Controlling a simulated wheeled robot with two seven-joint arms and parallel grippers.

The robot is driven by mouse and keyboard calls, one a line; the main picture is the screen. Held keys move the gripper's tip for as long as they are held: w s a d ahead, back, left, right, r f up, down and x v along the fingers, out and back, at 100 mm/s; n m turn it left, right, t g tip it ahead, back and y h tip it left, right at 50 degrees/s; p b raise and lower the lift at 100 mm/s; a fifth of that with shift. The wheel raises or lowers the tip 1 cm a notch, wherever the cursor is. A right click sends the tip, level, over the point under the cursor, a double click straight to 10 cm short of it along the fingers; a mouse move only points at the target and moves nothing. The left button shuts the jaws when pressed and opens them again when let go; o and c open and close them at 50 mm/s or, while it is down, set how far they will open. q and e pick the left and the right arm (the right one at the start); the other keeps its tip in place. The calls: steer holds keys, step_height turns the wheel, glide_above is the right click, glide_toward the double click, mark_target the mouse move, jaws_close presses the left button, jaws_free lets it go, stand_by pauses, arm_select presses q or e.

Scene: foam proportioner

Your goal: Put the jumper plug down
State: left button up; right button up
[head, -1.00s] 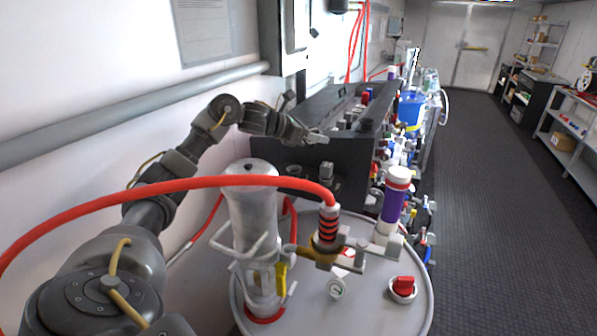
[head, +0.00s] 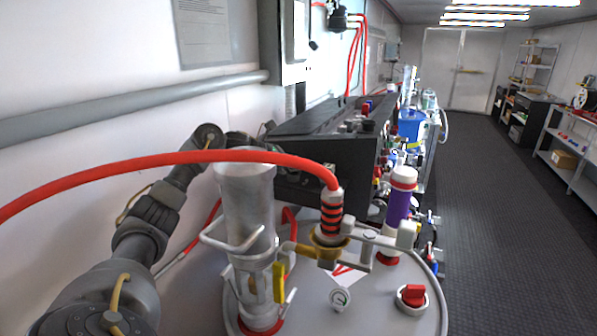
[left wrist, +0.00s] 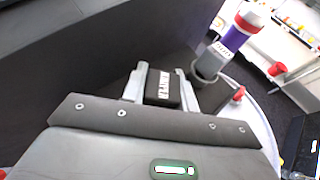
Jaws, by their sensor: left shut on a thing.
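In the left wrist view, the jumper plug (left wrist: 163,89) is a small black block with white lettering on its face. It sits between the two grey fingers of my left gripper (left wrist: 161,87), which is shut on it. The plug is close to a dark flat surface; I cannot tell whether it touches it. In the head view my left arm reaches behind the clear cylinder towards the black console (head: 315,130). The cylinder and the red hose hide most of the gripper there, and I cannot make out the plug. My right gripper is not in view.
A grey round tank top (head: 385,295) carries the clear cylinder (head: 246,220), a gauge and a red knob (head: 412,296). A red hose (head: 150,167) arches across the front. A purple-banded white tube (head: 398,205) stands right. The aisle floor (head: 490,200) is clear.

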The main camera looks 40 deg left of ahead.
arm_select(q)
steer(key=o, duration=1)
steer(key=shift+c, duration=0.2)
steer(key=b+v, duration=0.4)
steer(key=v, duration=0.6)
steer(key=shift+s+a, duration=0.2)
steer(key=shift+s, duration=0.05)
steer(key=shift+s+a+r, duration=0.25)
steer(key=shift+s+r, duration=0.2)
steer(key=shift+s, duration=0.1)
